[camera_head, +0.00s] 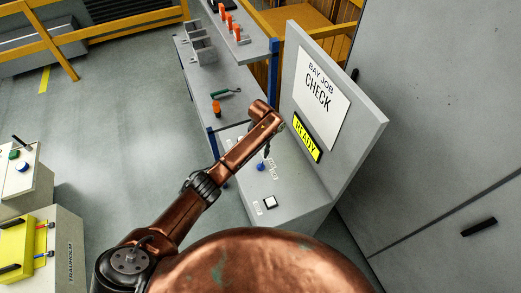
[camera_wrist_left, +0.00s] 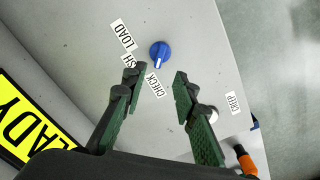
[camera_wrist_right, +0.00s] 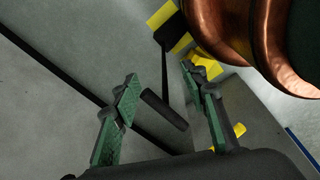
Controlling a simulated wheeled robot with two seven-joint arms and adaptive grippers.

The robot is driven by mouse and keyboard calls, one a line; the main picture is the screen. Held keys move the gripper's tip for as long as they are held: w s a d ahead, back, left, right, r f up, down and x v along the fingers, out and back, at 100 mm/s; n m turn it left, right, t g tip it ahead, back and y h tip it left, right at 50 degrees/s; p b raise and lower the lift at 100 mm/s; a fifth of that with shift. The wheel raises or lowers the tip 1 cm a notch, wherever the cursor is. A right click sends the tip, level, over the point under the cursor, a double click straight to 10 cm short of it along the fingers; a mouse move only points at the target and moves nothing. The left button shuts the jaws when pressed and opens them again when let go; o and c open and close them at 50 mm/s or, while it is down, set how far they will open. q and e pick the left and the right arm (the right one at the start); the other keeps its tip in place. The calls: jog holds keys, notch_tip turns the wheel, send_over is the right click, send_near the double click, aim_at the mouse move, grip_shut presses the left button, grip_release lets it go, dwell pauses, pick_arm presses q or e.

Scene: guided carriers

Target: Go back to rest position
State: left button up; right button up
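My left arm reaches over a grey panel (camera_head: 287,183) in the head view. Its gripper (camera_wrist_left: 157,88) is open and empty in the left wrist view, with green-padded fingers apart. A blue knob (camera_wrist_left: 160,54) lies just beyond the fingertips, not between them. The knob also shows in the head view (camera_head: 261,165). My right gripper (camera_wrist_right: 162,90) is open in the right wrist view, with a dark bar (camera_wrist_right: 164,110) seen beyond its fingers. My right arm is not seen in the head view.
An upright board (camera_head: 335,95) reads BAY JOB CHECK, with a yellow READY sign (camera_head: 307,137). A white button (camera_head: 270,202) is on the panel. A shelf (camera_head: 225,80) with orange items stands behind. Large grey cabinet doors (camera_head: 440,130) stand right. Open floor (camera_head: 120,130) lies left.

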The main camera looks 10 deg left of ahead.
pick_arm(q)
jog(key=shift+r, duration=0.75)
jog(key=shift+f, duration=0.1)
